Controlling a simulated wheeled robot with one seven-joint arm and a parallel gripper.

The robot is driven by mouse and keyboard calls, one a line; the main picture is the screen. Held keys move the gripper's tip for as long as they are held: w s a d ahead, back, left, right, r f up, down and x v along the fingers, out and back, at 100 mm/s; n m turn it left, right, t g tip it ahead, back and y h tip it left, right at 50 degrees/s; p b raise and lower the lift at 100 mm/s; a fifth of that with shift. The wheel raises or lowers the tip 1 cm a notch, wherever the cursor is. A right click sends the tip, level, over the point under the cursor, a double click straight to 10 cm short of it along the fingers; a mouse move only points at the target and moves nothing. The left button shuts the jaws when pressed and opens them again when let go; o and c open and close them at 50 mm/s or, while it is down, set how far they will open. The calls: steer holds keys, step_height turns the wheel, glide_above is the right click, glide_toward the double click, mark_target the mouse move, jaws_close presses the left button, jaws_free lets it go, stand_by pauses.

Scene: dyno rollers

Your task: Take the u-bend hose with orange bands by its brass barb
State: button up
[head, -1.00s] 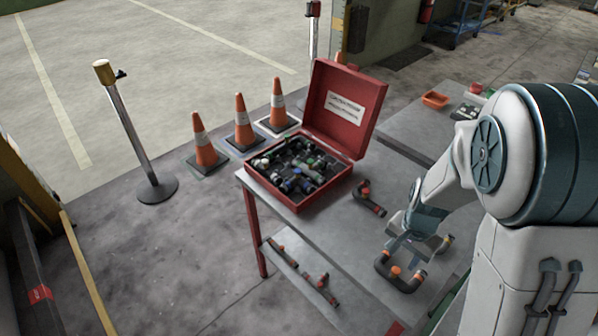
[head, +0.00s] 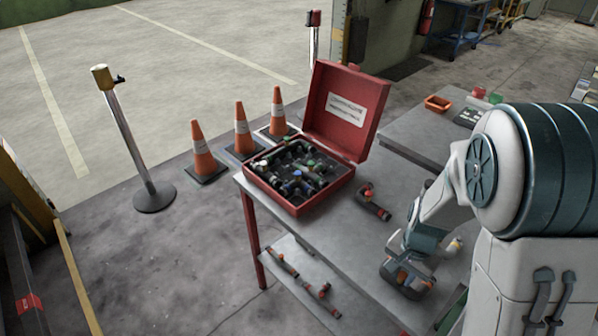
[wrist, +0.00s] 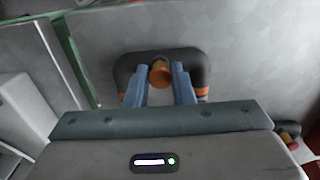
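The dark u-bend hose with orange bands (head: 385,268) lies on the grey workbench, partly hidden by my gripper in the head view. In the wrist view the dark hose (wrist: 198,58) curves around behind the fingertips, with an orange band (wrist: 203,92) on its right leg. A brass-coloured round end with an orange rim, seemingly the brass barb (wrist: 160,74), shows between the fingers. My gripper (wrist: 160,70) has its two blue fingers apart, one on each side of this end. Any gap at the fingers is too small to judge. My gripper (head: 410,268) is low over the bench.
Another dark hose piece (head: 373,203) lies behind on the bench. An open red case (head: 300,208) holding several fittings stands at the bench's far left. More hose pieces (head: 300,287) lie on the lower shelf. An orange tray (head: 438,103) sits on the farther table.

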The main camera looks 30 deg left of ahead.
steer(key=shift+r+p, duration=3.1)
steer(key=shift+r, duration=0.45)
steer(key=shift+s+f, duration=0.1)
